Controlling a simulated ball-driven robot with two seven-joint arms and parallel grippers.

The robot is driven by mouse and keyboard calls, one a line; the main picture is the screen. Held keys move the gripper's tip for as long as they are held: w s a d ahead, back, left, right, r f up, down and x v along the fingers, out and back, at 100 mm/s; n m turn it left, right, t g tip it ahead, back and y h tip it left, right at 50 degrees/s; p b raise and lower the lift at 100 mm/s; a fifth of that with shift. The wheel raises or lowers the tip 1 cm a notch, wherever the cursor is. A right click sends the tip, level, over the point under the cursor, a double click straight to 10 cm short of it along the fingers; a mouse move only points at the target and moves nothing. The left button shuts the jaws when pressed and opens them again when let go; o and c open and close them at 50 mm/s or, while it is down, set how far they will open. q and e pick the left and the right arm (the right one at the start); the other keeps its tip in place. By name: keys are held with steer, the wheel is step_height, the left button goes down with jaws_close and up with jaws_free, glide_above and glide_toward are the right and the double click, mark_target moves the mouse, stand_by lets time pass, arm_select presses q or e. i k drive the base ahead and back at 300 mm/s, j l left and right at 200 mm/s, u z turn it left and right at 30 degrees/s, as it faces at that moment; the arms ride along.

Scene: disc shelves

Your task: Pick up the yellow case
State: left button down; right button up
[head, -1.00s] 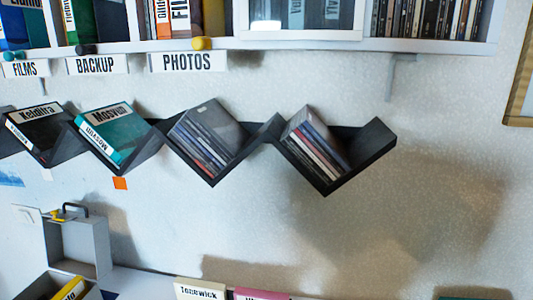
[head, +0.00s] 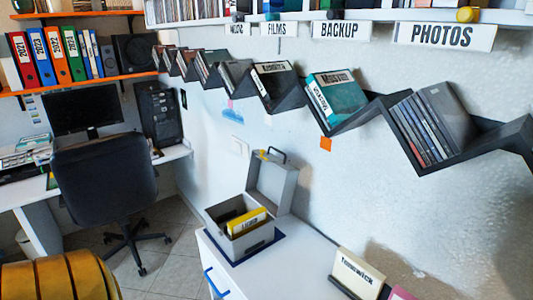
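A yellow case (head: 247,222) stands upright in an open grey box (head: 262,238) on the white cabinet, below the zigzag wall shelf. Only its upper part shows above the box rim; the rest is hidden inside. A white label with dark lettering is on its face. Dark cases sit beside it in the box. Neither of my grippers is in the head view.
The zigzag shelf (head: 458,155) with disc cases juts out above. A cream case marked Tonewick (head: 358,272) stands at the cabinet's right. An office chair (head: 105,180) and desk are at left. Cabinet top between box and cream case is clear.

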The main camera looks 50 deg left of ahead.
mark_target(241, 225)
steer(key=u, duration=1.6)
